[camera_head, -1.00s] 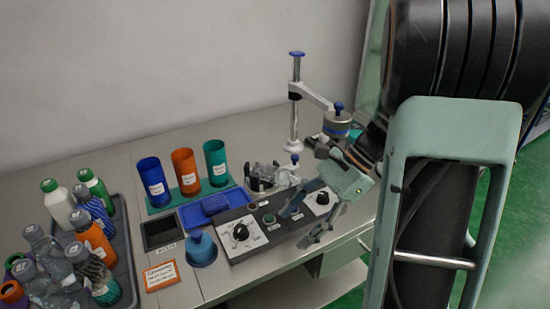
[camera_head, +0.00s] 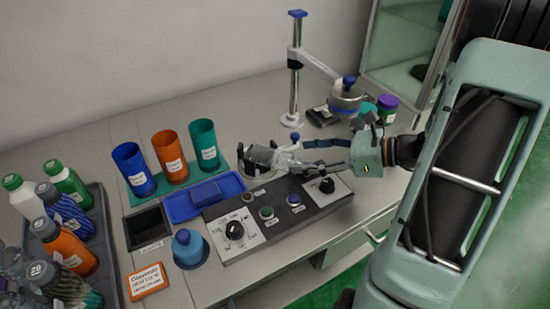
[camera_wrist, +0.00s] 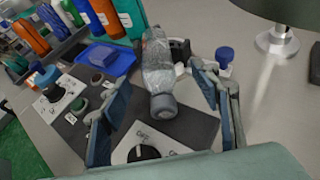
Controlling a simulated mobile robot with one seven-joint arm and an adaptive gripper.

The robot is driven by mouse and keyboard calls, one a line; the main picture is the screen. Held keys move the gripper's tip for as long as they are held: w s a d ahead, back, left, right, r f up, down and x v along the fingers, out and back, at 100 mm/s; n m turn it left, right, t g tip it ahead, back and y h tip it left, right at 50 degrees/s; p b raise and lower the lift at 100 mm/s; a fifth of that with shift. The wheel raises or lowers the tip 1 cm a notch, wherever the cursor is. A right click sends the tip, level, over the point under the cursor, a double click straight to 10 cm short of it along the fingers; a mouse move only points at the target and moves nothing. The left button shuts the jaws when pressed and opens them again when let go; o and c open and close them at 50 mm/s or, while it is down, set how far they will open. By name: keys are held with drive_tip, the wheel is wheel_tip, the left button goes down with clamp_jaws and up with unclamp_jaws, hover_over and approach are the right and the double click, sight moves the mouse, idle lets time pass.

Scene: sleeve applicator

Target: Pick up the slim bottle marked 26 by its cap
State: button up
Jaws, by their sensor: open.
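A slim clear bottle with a grey cap lies on its side in the applicator's cradle in the head view (camera_head: 268,158); the wrist view shows it with its cap towards me (camera_wrist: 163,106). No number is readable on it. My gripper (camera_head: 308,155) is open and level, fingers pointing left at the cap end. In the wrist view my gripper (camera_wrist: 160,82) has one finger on each side of the bottle, with gaps on both sides.
The control panel (camera_head: 236,231) with knobs lies below my gripper. A post with a side arm (camera_head: 295,75) stands behind. Blue, orange and teal cups (camera_head: 204,148) and a blue tray (camera_head: 180,210) are left. The grey bottle tray (camera_head: 104,235) is crowded.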

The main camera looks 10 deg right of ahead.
sight(293, 158)
drive_tip(key=shift+s+b+x, duration=0.1)
drive_tip(key=shift+b+x, duration=0.15)
drive_tip(key=shift+x, duration=1.35)
drive_tip(key=shift+s+b+x, duration=0.15)
drive_tip(key=shift+b+x, duration=0.1)
drive_tip(key=shift+x, duration=1.3)
drive_tip(key=shift+a+f, duration=0.1)
drive_tip(key=shift+c, duration=0.4)
drive_tip(key=c, duration=1.3)
drive_tip(key=shift+c, duration=0.6)
